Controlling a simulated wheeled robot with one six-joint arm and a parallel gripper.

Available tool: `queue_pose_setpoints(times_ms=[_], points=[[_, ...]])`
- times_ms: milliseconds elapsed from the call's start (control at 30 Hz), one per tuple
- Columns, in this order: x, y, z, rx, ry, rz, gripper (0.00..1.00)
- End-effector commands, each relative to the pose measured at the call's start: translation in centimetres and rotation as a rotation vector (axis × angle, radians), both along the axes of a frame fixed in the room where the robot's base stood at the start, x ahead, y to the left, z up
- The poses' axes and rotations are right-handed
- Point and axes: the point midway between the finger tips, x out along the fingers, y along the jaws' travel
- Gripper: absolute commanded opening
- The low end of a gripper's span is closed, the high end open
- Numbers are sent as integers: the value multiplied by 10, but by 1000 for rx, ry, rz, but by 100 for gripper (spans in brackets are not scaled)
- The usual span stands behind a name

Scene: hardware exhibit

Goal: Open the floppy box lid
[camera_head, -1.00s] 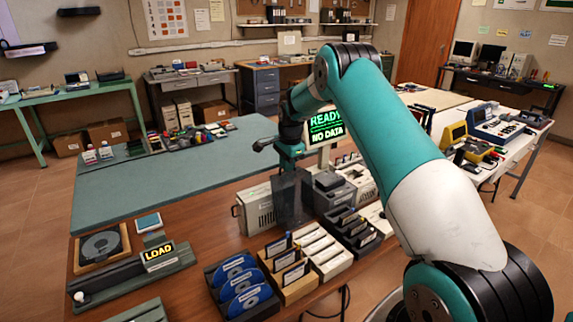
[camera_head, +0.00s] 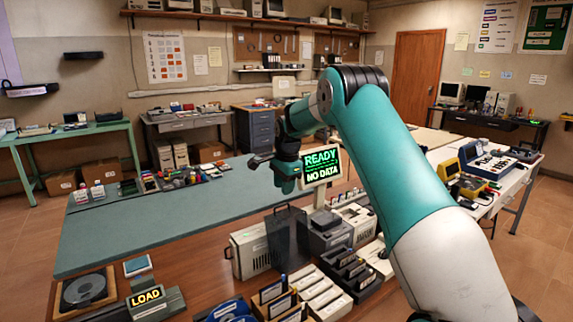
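A dark, smoky see-through panel (camera_head: 287,238) stands upright on the wooden bench, beside a cream vented case (camera_head: 249,252). It may be the floppy box's lid, but I cannot tell for sure. Open trays of upright floppy disks (camera_head: 277,299) stand in front of it. My gripper (camera_head: 285,187) hangs above and behind the panel in the picture, left of the READY / NO DATA screen (camera_head: 321,168), with a visible gap above the panel. It is small and dark, and its fingers cannot be made out. I see nothing held.
A grey boxy device (camera_head: 324,232) stands right of the panel. A LOAD sign (camera_head: 146,296) and a reel in a wooden frame (camera_head: 84,291) sit front left. The green mat (camera_head: 150,215) is largely clear. My forearm covers the right middle.

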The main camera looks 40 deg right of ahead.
Motion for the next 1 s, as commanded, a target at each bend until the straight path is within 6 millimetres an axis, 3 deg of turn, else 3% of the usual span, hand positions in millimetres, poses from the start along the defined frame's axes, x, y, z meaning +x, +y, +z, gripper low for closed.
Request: queue_pose_setpoints(times_ms=[200, 400, 600, 1000], points=[[-8, 0, 54, -1, -5, 2, 33], [-14, 1, 89, 1, -2, 1, 33], [-16, 1, 101, 2, 1, 3, 33], [-16, 1, 102, 1, 1, 3, 33]])
